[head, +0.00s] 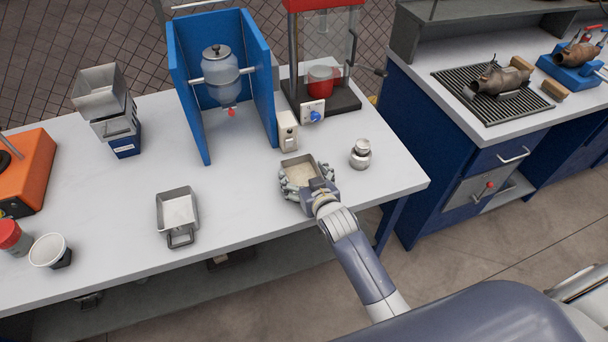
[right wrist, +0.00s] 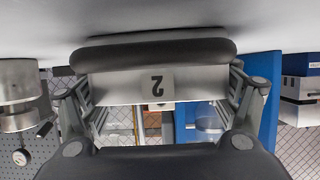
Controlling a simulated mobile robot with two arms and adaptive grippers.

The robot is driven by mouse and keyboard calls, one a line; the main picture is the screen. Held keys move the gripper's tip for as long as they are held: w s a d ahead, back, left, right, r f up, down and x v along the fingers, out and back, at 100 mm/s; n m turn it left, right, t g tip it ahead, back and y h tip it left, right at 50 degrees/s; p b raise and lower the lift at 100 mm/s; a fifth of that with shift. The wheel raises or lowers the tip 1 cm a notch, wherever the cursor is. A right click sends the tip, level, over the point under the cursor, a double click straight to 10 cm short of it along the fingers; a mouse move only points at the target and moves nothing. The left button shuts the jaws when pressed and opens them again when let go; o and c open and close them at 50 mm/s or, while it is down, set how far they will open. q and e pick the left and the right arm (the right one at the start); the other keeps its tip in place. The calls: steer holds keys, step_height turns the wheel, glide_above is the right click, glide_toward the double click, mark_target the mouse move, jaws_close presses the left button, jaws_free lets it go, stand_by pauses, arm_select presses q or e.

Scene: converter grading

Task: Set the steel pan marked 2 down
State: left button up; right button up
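The steel pan marked 2 (head: 299,168) is a small square metal pan with pale material inside, near the front of the white table in the head view. Its front plate with an upside-down 2 (right wrist: 158,84) faces me in the right wrist view. My right gripper (head: 304,186) is at the pan's near side, its fingers spread wide and shut on it from both sides; the fingertips are partly hidden. The pan is level and close above or on the tabletop; I cannot tell contact. My left gripper is not in view.
Another handled pan (head: 179,208) lies to the left on the white table (head: 240,205). Steel weights (head: 361,154) stand close on the right. Free tabletop lies between the two pans.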

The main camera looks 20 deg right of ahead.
steer(key=shift+o, duration=0.5)
steer(key=shift+w, duration=0.1)
steer(key=shift+r, duration=0.2)
steer(key=shift+s+r, duration=0.1)
steer(key=shift+s, duration=0.45)
steer(key=b+v, duration=0.1)
steer(key=v, duration=1)
steer(key=shift+d+r, duration=0.1)
steer(key=shift+r, duration=0.05)
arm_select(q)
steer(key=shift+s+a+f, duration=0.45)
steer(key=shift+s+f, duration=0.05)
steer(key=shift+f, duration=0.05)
arm_select(e)
steer(key=shift+w, duration=0.1)
